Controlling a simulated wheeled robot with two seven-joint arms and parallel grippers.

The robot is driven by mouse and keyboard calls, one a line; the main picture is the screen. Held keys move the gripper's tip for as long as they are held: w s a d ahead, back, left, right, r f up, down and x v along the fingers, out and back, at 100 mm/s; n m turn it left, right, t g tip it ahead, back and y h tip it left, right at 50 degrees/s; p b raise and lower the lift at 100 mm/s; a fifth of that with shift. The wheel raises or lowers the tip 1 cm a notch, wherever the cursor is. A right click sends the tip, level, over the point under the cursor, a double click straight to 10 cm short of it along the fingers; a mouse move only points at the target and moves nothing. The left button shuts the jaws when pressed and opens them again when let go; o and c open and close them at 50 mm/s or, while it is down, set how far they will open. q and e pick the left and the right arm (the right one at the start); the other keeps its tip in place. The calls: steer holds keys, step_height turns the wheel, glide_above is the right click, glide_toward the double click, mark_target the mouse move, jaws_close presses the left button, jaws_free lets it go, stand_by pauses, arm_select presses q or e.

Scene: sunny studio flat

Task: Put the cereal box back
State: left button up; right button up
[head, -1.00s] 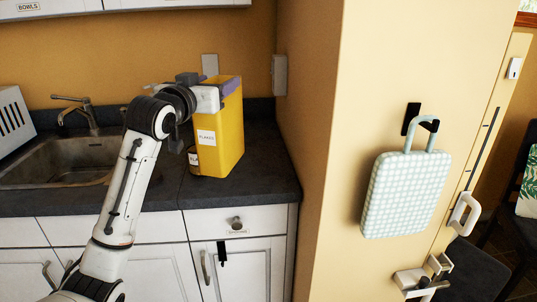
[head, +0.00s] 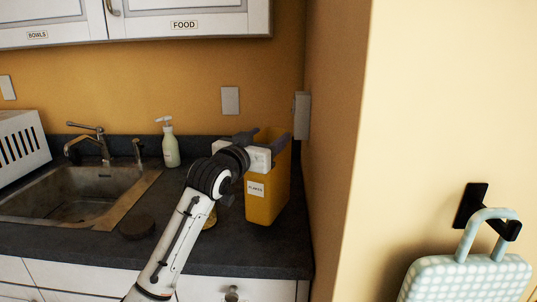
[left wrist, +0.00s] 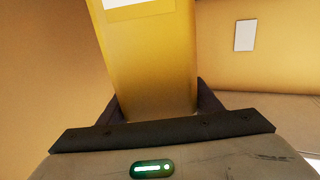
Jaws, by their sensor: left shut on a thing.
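The cereal box (head: 268,203) is tall and yellow with a white FLAKES label, upright at the right end of the dark counter. My left gripper (head: 266,143) is shut on its upper part, one finger on each side. I cannot tell whether its base touches the counter. In the left wrist view the box (left wrist: 150,70) rises between the fingers (left wrist: 158,112). The wall cupboard labelled FOOD (head: 190,12) hangs above, its visible door front shut. My right gripper is not in view.
A soap bottle (head: 170,145), a dark round object (head: 137,227) and the sink (head: 80,195) are to the left. A small yellow item (head: 211,217) is partly hidden by my arm. A side wall (head: 335,180) stands close right; a checked bag (head: 468,278) hangs beyond.

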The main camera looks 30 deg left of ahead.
mark_target(269, 175)
arm_select(q)
steer(key=shift+f, duration=1.6)
steer(key=shift+f, duration=0.2)
steer(key=o, duration=1.6)
steer(key=shift+r, duration=0.15)
steer(key=s, duration=0.4)
steer(key=s+d+b, duration=0.1)
steer(key=s, duration=0.3)
steer(key=s+d, duration=0.1)
steer(key=s, duration=0.2)
steer(key=shift+s, duration=0.4)
